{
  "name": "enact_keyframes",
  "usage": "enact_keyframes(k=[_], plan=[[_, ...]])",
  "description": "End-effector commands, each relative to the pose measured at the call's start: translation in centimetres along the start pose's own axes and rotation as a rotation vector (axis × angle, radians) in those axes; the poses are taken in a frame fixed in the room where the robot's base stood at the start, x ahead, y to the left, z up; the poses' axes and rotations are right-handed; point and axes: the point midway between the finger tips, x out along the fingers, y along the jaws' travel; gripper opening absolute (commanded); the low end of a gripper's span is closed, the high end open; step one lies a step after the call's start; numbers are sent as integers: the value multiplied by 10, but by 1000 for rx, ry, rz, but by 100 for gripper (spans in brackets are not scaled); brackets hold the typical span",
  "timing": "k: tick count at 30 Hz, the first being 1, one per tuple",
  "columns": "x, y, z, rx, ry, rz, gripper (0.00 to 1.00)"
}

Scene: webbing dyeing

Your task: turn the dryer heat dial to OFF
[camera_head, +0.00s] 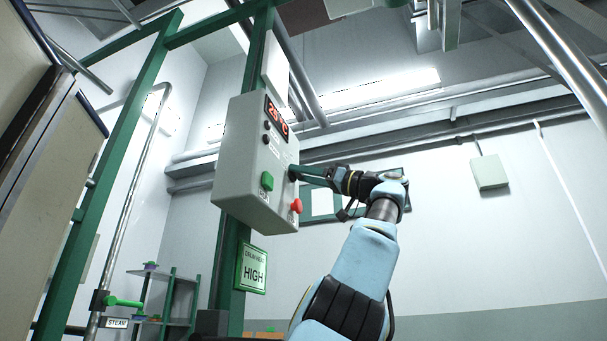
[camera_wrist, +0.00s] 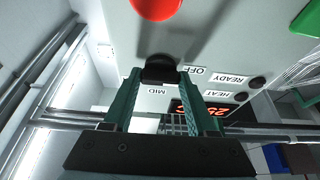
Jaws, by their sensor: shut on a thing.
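A grey control box (camera_head: 238,160) hangs on a green post, with a red display (camera_head: 277,117) reading about 25 °C. My gripper (camera_head: 296,173) reaches its front from the right. In the wrist view my gripper's two green fingers (camera_wrist: 158,75) are shut on a black dial (camera_wrist: 159,62), one on each side. The OFF label (camera_wrist: 195,70) is to the right of the dial and the MID label (camera_wrist: 157,91) is below it. Another small label at the left is unreadable. The dial's pointer is hidden, so its setting cannot be told.
A red button (camera_head: 297,206) and a green button (camera_head: 267,181) sit close to the dial on the box. A green sign (camera_head: 252,268) reading HIGH hangs below. A green-handled steam valve (camera_head: 122,302) is at lower left. The space right of my arm is open.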

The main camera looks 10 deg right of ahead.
Motion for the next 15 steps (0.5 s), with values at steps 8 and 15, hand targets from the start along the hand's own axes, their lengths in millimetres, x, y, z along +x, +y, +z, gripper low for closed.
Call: enact_keyframes(k=[8,15], plan=[[0,0,1,0,-1,0,69],[0,0,0,1,0,0,88]])
